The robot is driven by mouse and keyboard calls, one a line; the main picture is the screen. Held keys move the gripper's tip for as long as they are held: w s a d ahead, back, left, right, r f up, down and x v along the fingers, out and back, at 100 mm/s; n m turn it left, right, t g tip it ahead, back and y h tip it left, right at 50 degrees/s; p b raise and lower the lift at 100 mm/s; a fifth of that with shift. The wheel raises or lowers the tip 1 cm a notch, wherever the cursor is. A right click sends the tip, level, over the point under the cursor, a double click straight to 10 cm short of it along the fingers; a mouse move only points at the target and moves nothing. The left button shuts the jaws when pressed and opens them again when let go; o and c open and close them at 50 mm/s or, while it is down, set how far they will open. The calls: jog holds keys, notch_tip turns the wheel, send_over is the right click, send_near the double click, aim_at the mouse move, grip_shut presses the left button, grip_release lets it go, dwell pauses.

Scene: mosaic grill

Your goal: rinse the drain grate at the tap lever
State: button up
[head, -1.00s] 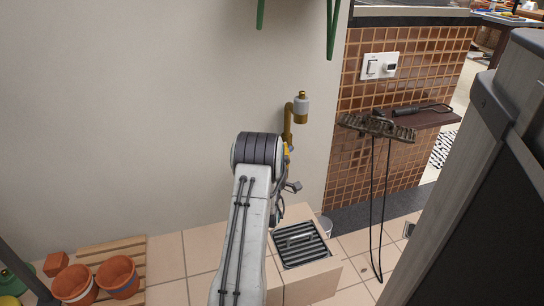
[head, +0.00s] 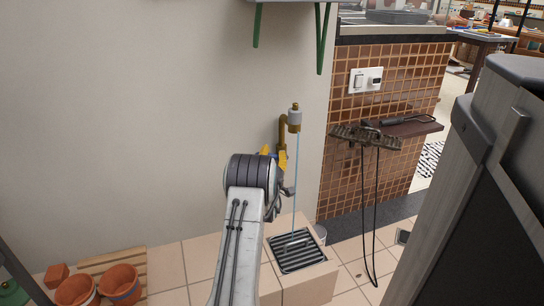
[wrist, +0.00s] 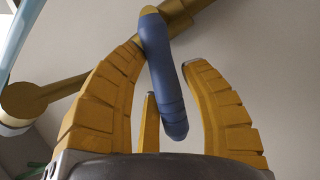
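The tap (head: 294,118) is a brass pipe with a grey collar on the wall, and a thin blue stream of water (head: 296,185) falls from it onto the drain grate (head: 297,250). The grate is dark and slatted with a pale handle, and lies in a tiled block. My gripper (head: 275,157) is at the wall beside the tap pipe. In the wrist view the blue tap lever (wrist: 166,85) hangs between the yellow fingers of my gripper (wrist: 166,54). The fingers stand apart around it; I cannot tell if the left one touches it.
Terracotta pots (head: 120,284) stand on a wooden slat board at lower left. A brush-like object (head: 366,136) with a hanging cord and a dark shelf (head: 415,128) are on the tiled wall. A large dark grey body (head: 480,190) fills the right side. A shelf with green brackets hangs above.

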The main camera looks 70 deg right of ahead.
jog(key=o, duration=0.4)
jog(key=shift+a, duration=0.15)
jog(key=shift+v, duration=5.85)
jog(key=shift+s, duration=0.1)
jog(key=shift+c, duration=0.2)
